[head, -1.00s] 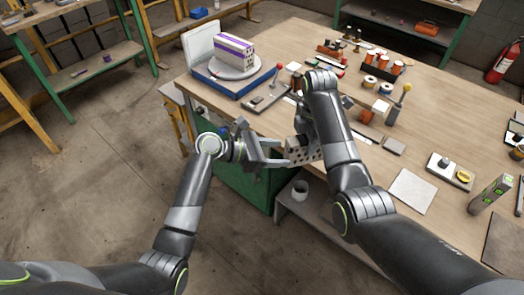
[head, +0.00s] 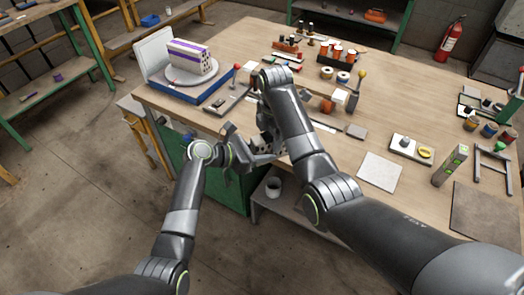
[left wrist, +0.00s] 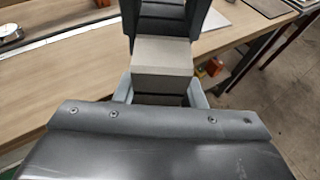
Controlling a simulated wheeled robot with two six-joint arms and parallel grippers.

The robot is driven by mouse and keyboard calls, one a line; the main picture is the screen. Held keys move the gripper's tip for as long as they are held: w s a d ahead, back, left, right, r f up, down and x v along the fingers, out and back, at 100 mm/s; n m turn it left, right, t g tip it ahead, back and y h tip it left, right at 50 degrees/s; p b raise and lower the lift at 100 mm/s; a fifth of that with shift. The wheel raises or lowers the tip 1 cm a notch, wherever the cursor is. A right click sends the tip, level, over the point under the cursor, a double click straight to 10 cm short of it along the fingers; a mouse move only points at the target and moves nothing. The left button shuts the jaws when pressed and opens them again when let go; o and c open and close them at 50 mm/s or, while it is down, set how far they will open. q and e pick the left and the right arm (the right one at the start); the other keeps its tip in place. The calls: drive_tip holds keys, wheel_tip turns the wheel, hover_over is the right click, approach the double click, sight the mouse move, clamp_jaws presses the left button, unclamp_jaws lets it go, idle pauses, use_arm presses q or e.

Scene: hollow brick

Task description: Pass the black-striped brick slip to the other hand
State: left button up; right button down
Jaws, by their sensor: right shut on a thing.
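My right gripper (left wrist: 168,15) is shut on a pale grey-beige brick slip (left wrist: 164,53), seen in the left wrist view with dark fingers at its far end. My left gripper (left wrist: 163,92) is open, its two fingers at either side of the slip's near end. Whether they touch it I cannot tell. A dark band shows below the slip's near face; whether it is a black stripe is unclear. In the head view my left gripper (head: 264,152) is close to the right one, whose jaws and the slip are mostly hidden behind my right arm.
A hollow brick with purple stripes (head: 190,55) stands on a round turntable (head: 192,76) over a blue base at the table's back left. Spools, knobbed tools and a grey tile (head: 380,171) lie on the wooden table (head: 330,150).

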use_arm(q)
drive_tip(key=c, duration=0.5)
drive_tip(key=shift+r, duration=0.1)
drive_tip(key=shift+c, duration=0.8)
use_arm(e)
drive_tip(key=c, duration=1.5)
unclamp_jaws()
drive_tip(key=shift+w, duration=0.1)
drive_tip(key=o, duration=0.6)
drive_tip(key=shift+c, duration=0.2)
